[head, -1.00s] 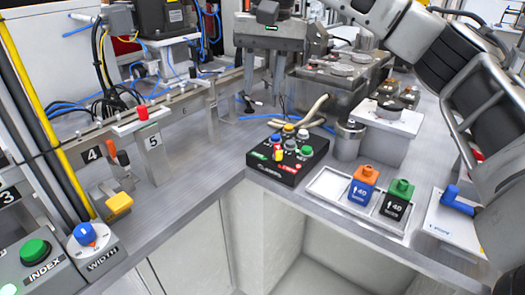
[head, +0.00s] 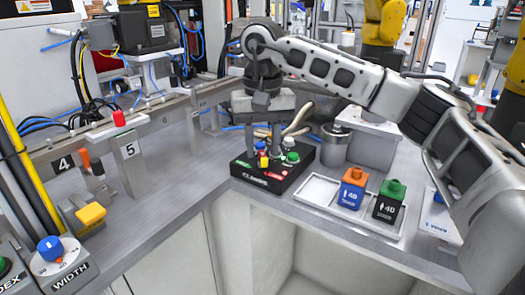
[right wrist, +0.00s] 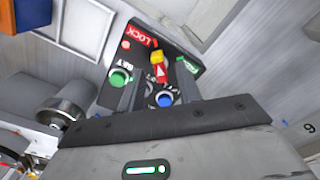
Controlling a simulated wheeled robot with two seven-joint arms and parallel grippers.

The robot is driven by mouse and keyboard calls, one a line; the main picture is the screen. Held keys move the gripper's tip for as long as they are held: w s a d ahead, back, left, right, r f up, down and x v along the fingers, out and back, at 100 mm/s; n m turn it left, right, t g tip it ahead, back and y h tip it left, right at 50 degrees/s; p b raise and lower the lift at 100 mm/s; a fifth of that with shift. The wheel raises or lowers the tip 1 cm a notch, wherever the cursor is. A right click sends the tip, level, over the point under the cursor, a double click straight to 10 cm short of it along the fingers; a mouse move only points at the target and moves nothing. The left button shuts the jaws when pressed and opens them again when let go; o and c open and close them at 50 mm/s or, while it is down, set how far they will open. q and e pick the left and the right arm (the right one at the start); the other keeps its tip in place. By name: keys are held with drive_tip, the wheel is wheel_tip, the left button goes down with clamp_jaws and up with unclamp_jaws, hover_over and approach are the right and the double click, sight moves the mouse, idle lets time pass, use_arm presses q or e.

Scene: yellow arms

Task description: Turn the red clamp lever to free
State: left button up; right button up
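The clamp lever is a small yellow and red piece on the black CLAMPS box (head: 262,186). It shows in the head view (head: 263,161), partly behind the fingers, and in the right wrist view (right wrist: 157,66). The box has a red LOCK label (right wrist: 138,38) and a green label (right wrist: 188,66) on either side of the lever. Contact cannot be told. My left gripper is not in view.
Green (right wrist: 120,77) and blue (right wrist: 165,100) buttons sit close to the fingers. A metal cylinder (head: 335,145) stands right of the box. A tray (head: 315,190) with orange-topped (head: 352,188) and green-topped (head: 390,201) blocks lies at the front right.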

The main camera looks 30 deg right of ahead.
drive_tip(key=shift+f, duration=0.55)
clamp_jaws()
